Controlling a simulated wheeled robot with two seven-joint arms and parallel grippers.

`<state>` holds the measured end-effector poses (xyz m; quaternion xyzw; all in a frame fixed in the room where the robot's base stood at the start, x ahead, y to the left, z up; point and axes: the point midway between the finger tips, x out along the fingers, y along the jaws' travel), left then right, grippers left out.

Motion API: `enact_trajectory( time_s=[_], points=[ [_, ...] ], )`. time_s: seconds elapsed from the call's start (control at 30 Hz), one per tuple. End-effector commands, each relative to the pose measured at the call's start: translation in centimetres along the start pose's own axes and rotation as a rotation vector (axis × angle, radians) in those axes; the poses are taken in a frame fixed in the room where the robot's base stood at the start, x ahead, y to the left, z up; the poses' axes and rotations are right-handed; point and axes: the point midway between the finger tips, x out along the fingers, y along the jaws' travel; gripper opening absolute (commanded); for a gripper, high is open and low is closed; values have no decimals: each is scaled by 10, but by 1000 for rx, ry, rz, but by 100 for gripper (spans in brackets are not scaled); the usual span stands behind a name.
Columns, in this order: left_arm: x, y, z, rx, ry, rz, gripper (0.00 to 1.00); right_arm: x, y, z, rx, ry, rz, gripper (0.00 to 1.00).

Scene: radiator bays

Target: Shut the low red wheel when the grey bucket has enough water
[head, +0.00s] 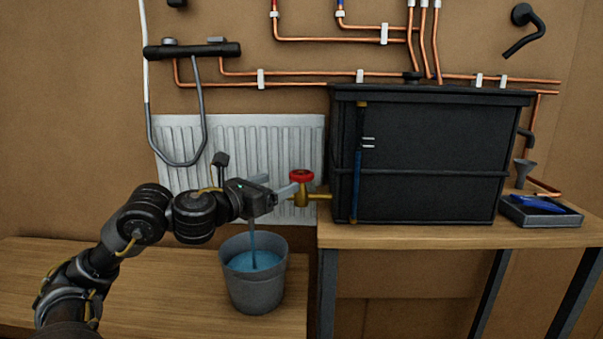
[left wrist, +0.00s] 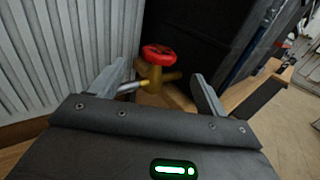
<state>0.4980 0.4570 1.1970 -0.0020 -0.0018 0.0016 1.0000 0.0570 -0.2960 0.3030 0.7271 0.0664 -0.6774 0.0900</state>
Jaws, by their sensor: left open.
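The red wheel (head: 302,175) sits on top of a brass tap (head: 303,198) at the black tank's lower left. A stream of water (head: 253,245) falls into the grey bucket (head: 256,293), whose blue water (head: 254,261) stands high, a little below the rim. My left gripper (head: 284,187) is open just left of the wheel, above the bucket, and hides the spout's end there. In the left wrist view, the wheel (left wrist: 158,53) shows ahead between the parted fingers (left wrist: 160,72), with nothing held; contact is not visible. My right gripper is not in view.
The black tank (head: 430,135) with a blue sight tube (head: 357,165) stands on the raised bench (head: 450,236). A white radiator (head: 180,145) is behind my arm. A tray with blue items (head: 536,215) lies at right. The lower bench (head: 155,285) is clear left of the bucket.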

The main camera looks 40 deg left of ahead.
Motion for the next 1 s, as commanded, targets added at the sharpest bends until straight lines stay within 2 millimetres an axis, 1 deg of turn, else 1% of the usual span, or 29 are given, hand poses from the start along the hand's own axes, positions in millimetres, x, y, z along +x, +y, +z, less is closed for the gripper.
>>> enact_trajectory(
  time_s=[0.03, 0.13, 0.3, 0.4, 0.5, 0.7, 0.93, 0.97, 1.0],
  points=[
    [7, 0, 3, -4, 0, 0, 76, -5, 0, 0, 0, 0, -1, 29],
    [24, 0, 4, -8, -2, 1, 76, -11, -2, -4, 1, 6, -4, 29],
    [56, 0, 3, -9, -1, 0, 76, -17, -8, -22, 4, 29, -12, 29],
    [71, -1, 2, -6, -1, -1, 76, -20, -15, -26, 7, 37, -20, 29],
    [82, 0, 1, -4, 0, 0, 76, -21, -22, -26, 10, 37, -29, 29],
    [91, 0, 0, -1, 1, 0, 76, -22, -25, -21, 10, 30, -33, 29],
    [92, 0, 0, 1, 1, 0, 76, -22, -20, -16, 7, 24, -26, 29],
    [92, 0, 0, 1, 1, 0, 73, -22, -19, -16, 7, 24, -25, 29],
    [92, 0, 0, 1, 1, 0, 68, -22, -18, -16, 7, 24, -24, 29]
  ],
)
